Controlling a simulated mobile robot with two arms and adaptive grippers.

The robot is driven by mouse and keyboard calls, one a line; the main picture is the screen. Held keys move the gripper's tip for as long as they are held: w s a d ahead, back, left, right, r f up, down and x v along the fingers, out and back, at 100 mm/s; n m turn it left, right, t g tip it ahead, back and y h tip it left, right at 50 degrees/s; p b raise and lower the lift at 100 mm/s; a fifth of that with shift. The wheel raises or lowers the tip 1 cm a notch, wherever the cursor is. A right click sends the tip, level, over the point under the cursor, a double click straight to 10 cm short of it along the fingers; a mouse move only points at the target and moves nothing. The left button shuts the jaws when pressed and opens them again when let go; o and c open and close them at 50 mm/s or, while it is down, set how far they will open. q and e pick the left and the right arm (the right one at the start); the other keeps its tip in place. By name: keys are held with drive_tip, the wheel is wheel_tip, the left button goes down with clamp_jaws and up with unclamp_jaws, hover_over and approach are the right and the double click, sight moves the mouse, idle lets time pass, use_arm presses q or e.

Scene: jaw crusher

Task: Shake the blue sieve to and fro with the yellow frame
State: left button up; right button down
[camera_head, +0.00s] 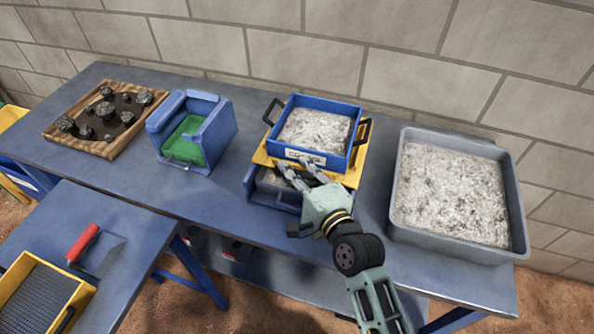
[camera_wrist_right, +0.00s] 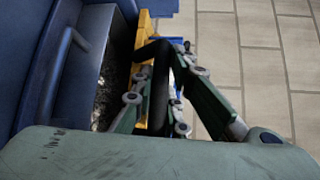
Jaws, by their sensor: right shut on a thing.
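The blue sieve (camera_head: 338,163) is a square box with black side handles, filled with grey gravel and labelled on its front. It rests on the yellow frame (camera_head: 353,177), which shows as a narrow yellow edge in the wrist view (camera_wrist_right: 145,30). Below is a blue tray (camera_head: 250,184) with dark material inside. My right gripper (camera_head: 297,172) is at the front of the sieve. In the wrist view its fingers (camera_wrist_right: 163,72) close around a black handle beside the yellow frame. The handle's join to the frame is partly hidden by the fingers. My left gripper is out of view.
A grey bin (camera_head: 399,222) of gravel stands close on the right. The blue crusher box (camera_head: 218,137) with a green inside and a wooden tray (camera_head: 119,149) of dark rocks stand left. A red-handled trowel (camera_head: 84,243) and a yellow sieve (camera_head: 75,300) lie on the front table.

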drive_tip(key=shift+s, duration=0.1)
drive_tip(key=s+p, duration=0.1)
drive_tip(key=s+a+p, duration=0.1)
drive_tip(key=s, duration=0.1)
drive_tip(key=s+p, duration=0.1)
drive_tip(key=s, duration=0.1)
drive_tip(key=shift+a+f, duration=0.1)
drive_tip(key=shift+a, duration=0.2)
drive_tip(key=c, duration=2)
unclamp_jaws()
drive_tip(key=v, duration=1.2)
